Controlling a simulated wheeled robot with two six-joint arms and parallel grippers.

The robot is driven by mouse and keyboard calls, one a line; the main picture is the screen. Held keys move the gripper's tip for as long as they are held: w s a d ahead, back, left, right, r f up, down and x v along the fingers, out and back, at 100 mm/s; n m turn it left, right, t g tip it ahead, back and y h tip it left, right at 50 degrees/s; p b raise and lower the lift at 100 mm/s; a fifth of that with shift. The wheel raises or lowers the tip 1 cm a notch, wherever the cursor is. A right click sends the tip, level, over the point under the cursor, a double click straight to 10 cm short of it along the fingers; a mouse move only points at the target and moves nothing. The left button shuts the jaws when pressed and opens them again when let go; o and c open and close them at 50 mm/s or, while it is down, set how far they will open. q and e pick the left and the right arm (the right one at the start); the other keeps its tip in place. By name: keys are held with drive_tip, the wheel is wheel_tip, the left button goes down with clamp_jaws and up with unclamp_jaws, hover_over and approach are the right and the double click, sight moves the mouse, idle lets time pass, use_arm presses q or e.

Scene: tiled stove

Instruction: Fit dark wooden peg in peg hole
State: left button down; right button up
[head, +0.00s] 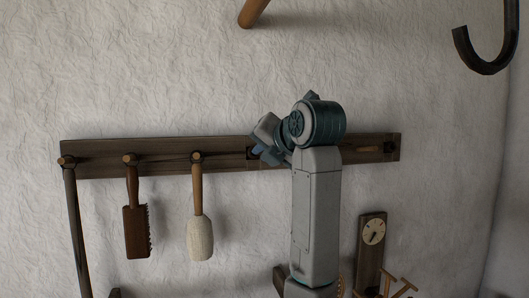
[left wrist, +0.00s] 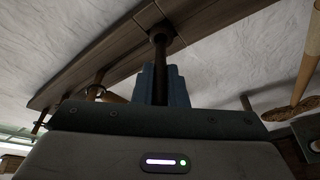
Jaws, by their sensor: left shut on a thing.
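The dark wooden rail (head: 95,148) runs across the white wall in the head view and crosses the left wrist view (left wrist: 90,68) diagonally. My left gripper (head: 262,152) is at the rail, right of the hung brushes. In the left wrist view its blue fingers (left wrist: 160,85) are shut on the dark wooden peg (left wrist: 160,60). The peg points at the rail, its far end at a dark round spot (left wrist: 161,33) that looks like the peg hole. I cannot tell how far the end is inside. The gripper hides the peg and hole in the head view. My right gripper is not in view.
A dark brush (head: 136,232), a pale brush (head: 200,238) and a long stick (head: 74,225) hang from rail pegs on the left. A dial on a board (head: 373,232) is lower right. A dark hook (head: 485,66) is upper right.

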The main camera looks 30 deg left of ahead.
use_arm(q)
drive_tip(key=shift+w+r+x, duration=0.15)
drive_tip(key=shift+x, duration=0.6)
drive_tip(key=shift+w+r+x, duration=0.1)
drive_tip(key=shift+x, duration=0.7)
drive_tip(key=shift+w+r+x, duration=0.15)
drive_tip(key=shift+x, duration=0.6)
drive_tip(key=c, duration=1.4)
unclamp_jaws()
drive_tip(key=shift+o, duration=0.2)
drive_tip(key=shift+d, duration=0.1)
drive_tip(key=b+v, duration=0.5)
drive_tip(key=v, duration=0.5)
drive_tip(key=shift+s+d+r, duration=0.15)
drive_tip(key=shift+s+d, duration=0.1)
drive_tip(key=shift+d, duration=0.05)
